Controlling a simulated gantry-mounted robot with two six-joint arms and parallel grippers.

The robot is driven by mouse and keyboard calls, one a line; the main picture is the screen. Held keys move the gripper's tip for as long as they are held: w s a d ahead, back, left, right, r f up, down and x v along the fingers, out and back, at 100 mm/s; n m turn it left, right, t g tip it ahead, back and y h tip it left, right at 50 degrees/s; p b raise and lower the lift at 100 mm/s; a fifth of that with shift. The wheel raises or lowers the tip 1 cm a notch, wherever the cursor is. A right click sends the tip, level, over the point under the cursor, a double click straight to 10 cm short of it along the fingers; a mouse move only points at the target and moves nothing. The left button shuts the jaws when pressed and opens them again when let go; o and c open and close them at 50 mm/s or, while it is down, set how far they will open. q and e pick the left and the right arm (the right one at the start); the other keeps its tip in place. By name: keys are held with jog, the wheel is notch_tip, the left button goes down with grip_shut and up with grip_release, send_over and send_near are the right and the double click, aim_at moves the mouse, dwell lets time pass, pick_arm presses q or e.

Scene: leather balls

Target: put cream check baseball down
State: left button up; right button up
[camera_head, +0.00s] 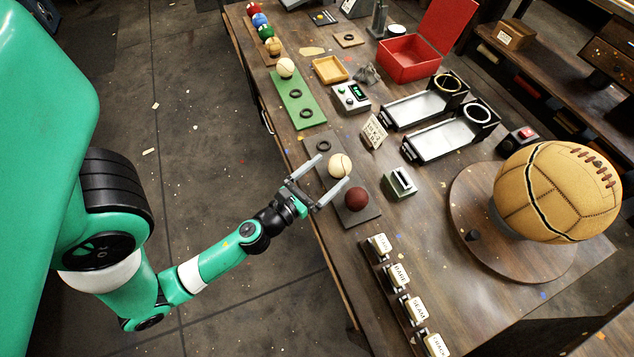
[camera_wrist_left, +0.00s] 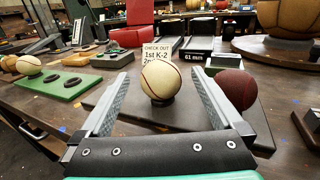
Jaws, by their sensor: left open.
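A cream baseball with a dark seam line (camera_head: 341,164) rests on a dark ring on the grey board (camera_head: 368,216). In the left wrist view the baseball (camera_wrist_left: 161,80) stands between my fingers, with a gap visible on both sides. My left gripper (camera_head: 333,170) is open around it, low over the board. A dark red ball (camera_head: 356,199) sits on the same board, just outside one finger; it also shows in the left wrist view (camera_wrist_left: 237,88). An empty ring (camera_head: 323,146) lies at the board's far end. My right gripper is not in view.
A green board (camera_head: 298,98) holds another cream ball (camera_head: 285,67) and empty rings. A small sign (camera_head: 373,132), a grey gauge block (camera_head: 399,181) and metal trays (camera_head: 422,108) stand beyond. A large cracked ball (camera_head: 556,190) rests on a round wooden stand at right.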

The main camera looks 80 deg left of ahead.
aim_at(333, 169)
pick_arm(q)
jog(key=b+v, duration=0.1)
jog(key=v, duration=0.2)
jog(key=shift+d+f, duration=0.1)
jog(key=shift+f, duration=0.1)
jog(key=shift+s+d+r, duration=0.15)
jog(key=shift+s+r, duration=0.05)
jog(key=shift+s, duration=0.15)
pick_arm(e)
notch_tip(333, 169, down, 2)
pick_arm(q)
jog(key=shift+w+r, duration=0.1)
